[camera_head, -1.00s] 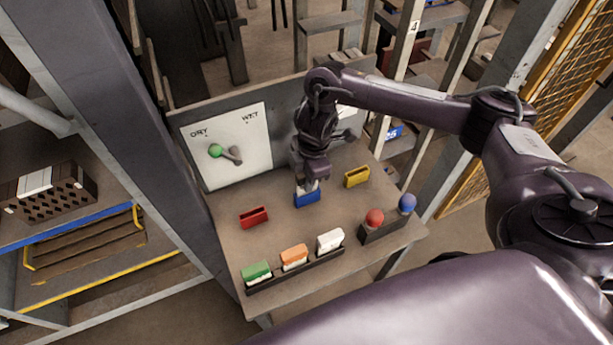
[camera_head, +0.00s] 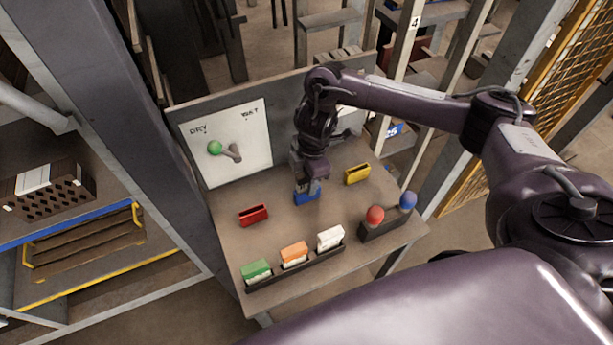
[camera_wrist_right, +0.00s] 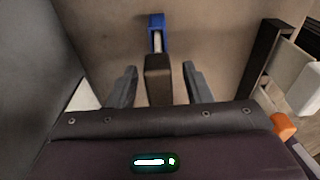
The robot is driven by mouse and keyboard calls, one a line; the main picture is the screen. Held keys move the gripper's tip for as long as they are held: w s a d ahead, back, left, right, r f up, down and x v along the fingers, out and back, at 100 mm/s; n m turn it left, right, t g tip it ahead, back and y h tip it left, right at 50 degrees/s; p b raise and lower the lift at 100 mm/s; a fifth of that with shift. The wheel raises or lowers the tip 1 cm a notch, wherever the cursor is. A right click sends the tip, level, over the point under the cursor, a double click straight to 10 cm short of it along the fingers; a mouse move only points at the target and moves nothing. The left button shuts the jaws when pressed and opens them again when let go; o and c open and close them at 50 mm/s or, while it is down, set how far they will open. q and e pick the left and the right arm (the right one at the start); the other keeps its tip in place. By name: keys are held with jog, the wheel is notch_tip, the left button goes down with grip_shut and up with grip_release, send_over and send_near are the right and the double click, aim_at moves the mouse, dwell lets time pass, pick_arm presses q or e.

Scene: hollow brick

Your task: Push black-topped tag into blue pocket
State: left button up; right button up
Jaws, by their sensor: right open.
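The blue pocket (camera_head: 306,199) stands on the bench, partly hidden under my right gripper (camera_head: 307,187). It also shows in the right wrist view (camera_wrist_right: 157,18). There the black-topped tag (camera_wrist_right: 158,80) lies between the two fingers of my right gripper (camera_wrist_right: 160,84), with a gap on each side, so the fingers are open around it. A pale strip of the tag shows inside the pocket beyond the black top. The tag appears to stand in the pocket; how deep I cannot tell. My left gripper is not in view.
A red pocket (camera_head: 253,216) and a yellow pocket (camera_head: 357,174) stand left and right of the blue one. A rack (camera_head: 296,270) in front holds green, orange and white-topped tags. A box with red and blue knobs (camera_head: 385,228) is at right. A DRY/WET panel (camera_head: 228,150) stands behind.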

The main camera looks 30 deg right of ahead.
jog(key=r, duration=0.2)
jog(key=r+p, duration=0.1)
jog(key=r, duration=0.2)
jog(key=d+r, duration=0.1)
jog(key=r, duration=0.1)
jog(key=shift+r, duration=0.4)
